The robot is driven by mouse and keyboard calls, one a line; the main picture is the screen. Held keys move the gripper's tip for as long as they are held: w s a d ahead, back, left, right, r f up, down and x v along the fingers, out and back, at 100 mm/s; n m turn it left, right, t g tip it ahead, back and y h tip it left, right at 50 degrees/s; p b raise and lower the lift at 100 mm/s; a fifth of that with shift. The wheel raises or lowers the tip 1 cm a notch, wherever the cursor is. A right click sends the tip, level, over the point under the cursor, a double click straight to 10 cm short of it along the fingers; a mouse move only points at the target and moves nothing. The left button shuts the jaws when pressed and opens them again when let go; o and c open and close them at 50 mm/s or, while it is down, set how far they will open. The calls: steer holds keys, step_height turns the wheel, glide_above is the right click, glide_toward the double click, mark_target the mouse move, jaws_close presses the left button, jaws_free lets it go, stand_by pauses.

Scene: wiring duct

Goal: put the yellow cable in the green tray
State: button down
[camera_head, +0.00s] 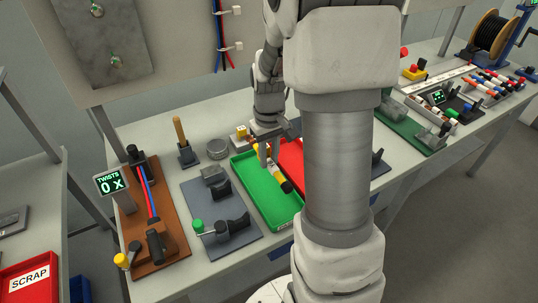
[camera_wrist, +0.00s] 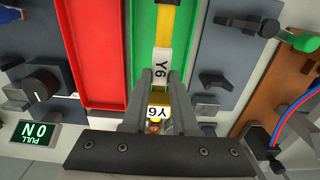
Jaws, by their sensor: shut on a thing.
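The yellow cable (camera_head: 270,170) has a dark lower end and lies over the green tray in the head view. The wrist view shows the yellow cable (camera_wrist: 177,22) with two white "Y6" labels. My gripper (camera_head: 268,158) is above the back part of the green tray (camera_head: 240,177). In the wrist view my gripper (camera_wrist: 160,82) is shut on the cable between or beside its labels. The green tray (camera_wrist: 143,50) lies behind the cable there. I cannot tell whether the cable touches the tray floor.
A red tray (camera_head: 291,157) adjoins the green tray on the right, partly hidden by my arm. A grey board with a clamp (camera_head: 230,226) is on the left. A brown board (camera_head: 160,245) with red and blue cables is farther left.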

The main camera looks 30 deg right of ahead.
steer(key=shift+f+b, duration=2.15)
steer(key=shift+f, duration=1.05)
steer(key=c, duration=0.6)
jaws_free()
steer(key=shift+r, duration=0.1)
step_height(320, 180, up, 17)
steer(key=p, duration=0.2)
steer(key=shift+r+p, duration=0.15)
steer(key=shift+p, duration=0.15)
